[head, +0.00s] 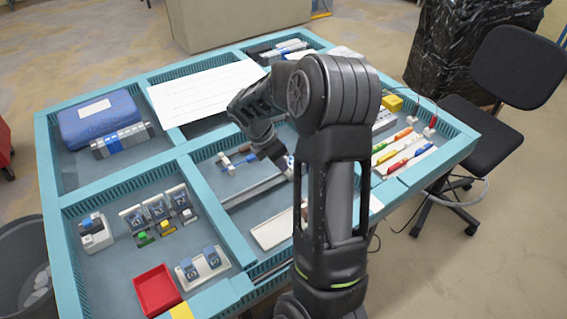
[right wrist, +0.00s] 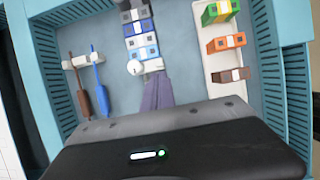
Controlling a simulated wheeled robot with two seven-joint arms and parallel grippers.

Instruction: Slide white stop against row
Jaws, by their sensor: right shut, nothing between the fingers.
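In the right wrist view a row of modules (right wrist: 139,30), blue, white and grey, lies in a line. The white stop (right wrist: 150,66), with a round knob at its left, sits at the near end of the row, very close to the last blue module; I cannot tell whether they touch. My right gripper (right wrist: 157,80) is shut and empty, its fingertips right at the near side of the stop. In the head view the right gripper (head: 286,168) reaches down into the middle compartment, and my arm hides most of the row. The left gripper is not in view.
A white rail (right wrist: 228,85) with green, orange and brown blocks lies to the right of the row. Brown and blue screwdriver-like tools (right wrist: 98,75) rest in a white holder at left. Blue compartment walls (head: 165,180) surround the area. A red tray (head: 157,290) stands front left.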

